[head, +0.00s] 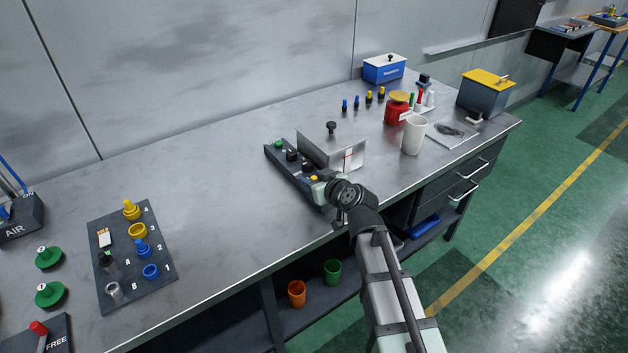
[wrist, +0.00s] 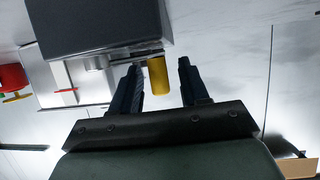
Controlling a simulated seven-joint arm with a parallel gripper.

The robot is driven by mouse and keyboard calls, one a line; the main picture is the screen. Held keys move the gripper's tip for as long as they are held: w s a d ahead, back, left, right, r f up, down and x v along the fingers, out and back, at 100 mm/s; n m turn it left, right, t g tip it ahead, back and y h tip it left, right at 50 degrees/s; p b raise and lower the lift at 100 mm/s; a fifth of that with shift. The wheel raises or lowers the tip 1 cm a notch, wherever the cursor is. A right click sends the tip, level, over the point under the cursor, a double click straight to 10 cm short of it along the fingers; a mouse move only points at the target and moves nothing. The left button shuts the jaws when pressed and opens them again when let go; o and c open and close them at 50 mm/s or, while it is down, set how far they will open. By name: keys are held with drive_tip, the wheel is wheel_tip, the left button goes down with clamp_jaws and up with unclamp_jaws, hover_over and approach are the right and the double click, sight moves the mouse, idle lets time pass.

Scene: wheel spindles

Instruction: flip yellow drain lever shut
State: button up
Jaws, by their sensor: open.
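The yellow lever (wrist: 158,75) shows in the wrist view as a short yellow cylinder beside a grey metal fitting (wrist: 97,62), under the edge of a dark block (wrist: 98,25). My gripper (wrist: 159,66) is open, with one dark finger on each side of the lever. I cannot tell whether either finger touches it. In the head view, a small yellow part (head: 314,178) shows at the near end of a dark strip with knobs (head: 272,151). My gripper (head: 322,188) is right at it and hides most of that end.
A steel box (head: 350,160) with a black knob on its lid stands beside the strip. A white cup (head: 414,136) and a red jar (head: 397,108) stand to the right. A dark mat (head: 115,235) with numbered parts lies left. The bench between is clear.

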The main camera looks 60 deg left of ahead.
drive_tip(key=shift+c, duration=0.4)
clamp_jaws()
drive_tip(key=shift+a+m+t, duration=0.15)
drive_tip(key=shift+m+t, duration=0.25)
drive_tip(key=shift+t, duration=0.1)
drive_tip(key=shift+w+a+m+t+h, duration=0.25)
drive_tip(key=shift+m+t, duration=0.45)
drive_tip(key=shift+t, duration=0.1)
drive_tip(key=shift+w+a+m+t+h, duration=0.2)
drive_tip(key=shift+a+m+t+h, duration=0.1)
drive_tip(key=shift+m+t, duration=0.45)
drive_tip(key=shift+w+a+m+t+h, duration=0.25)
drive_tip(key=shift+m+t, duration=0.4)
drive_tip(key=shift+t, duration=0.2)
drive_tip(key=shift+w+a+m+t+h, duration=0.15)
drive_tip(key=shift+w+m+t+h, duration=0.2)
drive_tip(key=shift+m+t+h, duration=0.4)
drive_tip(key=shift+w+a+m+t+h, duration=0.1)
drive_tip(key=shift+w+m+t+h, duration=0.3)
drive_tip(key=shift+m+t, duration=0.5)
drive_tip(key=shift+m+h, duration=0.35)
